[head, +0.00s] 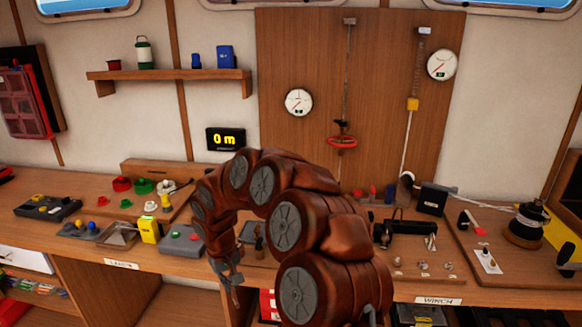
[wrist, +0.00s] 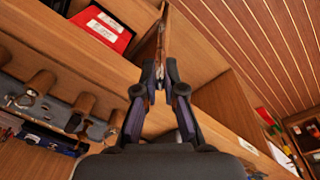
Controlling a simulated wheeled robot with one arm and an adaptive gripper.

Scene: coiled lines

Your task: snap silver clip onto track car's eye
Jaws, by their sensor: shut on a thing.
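My gripper (head: 229,268) hangs low in front of the bench edge in the head view. In the wrist view my gripper (wrist: 161,70) has its fingertips close together on a small thing, mostly hidden between them; I cannot tell whether it is the silver clip. I cannot clearly identify the track car or its eye. A yellow block (head: 412,104) hangs on a line on the wooden wall panel (head: 380,55), well above and right of my gripper.
The bench (head: 75,250) carries a yellow box (head: 149,229) and coloured knobs at left. A black winch drum (head: 526,226) and small silver fittings (head: 422,265) are at right. In the wrist view, wooden shelf walls, a red box (wrist: 101,28) and pegs (wrist: 83,103) are close by.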

